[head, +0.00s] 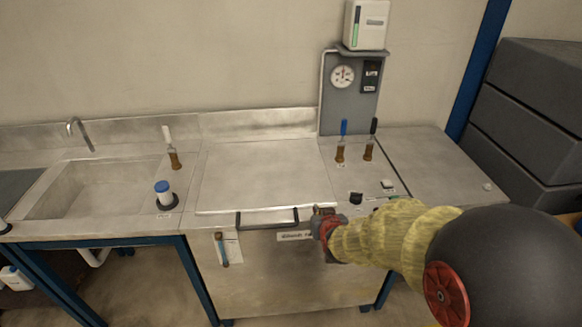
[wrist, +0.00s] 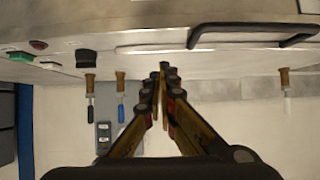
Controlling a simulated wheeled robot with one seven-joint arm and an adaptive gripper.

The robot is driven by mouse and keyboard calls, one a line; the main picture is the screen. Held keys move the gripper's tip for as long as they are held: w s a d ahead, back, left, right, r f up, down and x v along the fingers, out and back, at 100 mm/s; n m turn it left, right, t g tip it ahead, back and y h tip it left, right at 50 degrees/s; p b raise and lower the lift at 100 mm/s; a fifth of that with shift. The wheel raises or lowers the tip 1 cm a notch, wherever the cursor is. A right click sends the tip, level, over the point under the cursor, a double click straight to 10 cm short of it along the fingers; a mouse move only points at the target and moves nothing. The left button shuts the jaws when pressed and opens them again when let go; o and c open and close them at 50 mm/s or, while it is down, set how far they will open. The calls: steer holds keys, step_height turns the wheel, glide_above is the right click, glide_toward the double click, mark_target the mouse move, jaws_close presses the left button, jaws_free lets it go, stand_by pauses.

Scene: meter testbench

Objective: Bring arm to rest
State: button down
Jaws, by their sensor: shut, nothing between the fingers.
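My arm reaches in from the lower right of the head view in a yellow-green sleeve. My gripper (head: 322,220) is at the front edge of the steel bench, just right of the black bar handle (head: 268,222). In the wrist view my gripper (wrist: 163,70) has its fingertips together with nothing between them. The handle (wrist: 255,30) is off to the right there, apart from the fingers. I cannot tell from the head view whether the gripper touches the bench front.
A gauge panel (head: 350,95) stands behind. A black knob (head: 356,197) is near the gripper. Dark stacked cases (head: 530,100) stand right.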

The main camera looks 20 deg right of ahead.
steer(key=s+a+f+g+y, duration=0.1)
steer(key=s+a+f+g, duration=0.15)
steer(key=s, duration=0.35)
steer(key=s+a+f+g+y, duration=0.1)
steer(key=s+f+g, duration=0.15)
steer(key=s, duration=0.35)
steer(key=s+a+r+n, duration=0.1)
steer(key=s+a+r, duration=0.1)
steer(key=s+r, duration=0.6)
steer(key=s+a+r+n, duration=0.1)
steer(key=s+a+r, duration=0.2)
steer(key=s+r, duration=0.6)
step_height(320, 180, up, 3)
steer(key=shift+f+g, duration=0.1)
steer(key=shift+g, duration=0.3)
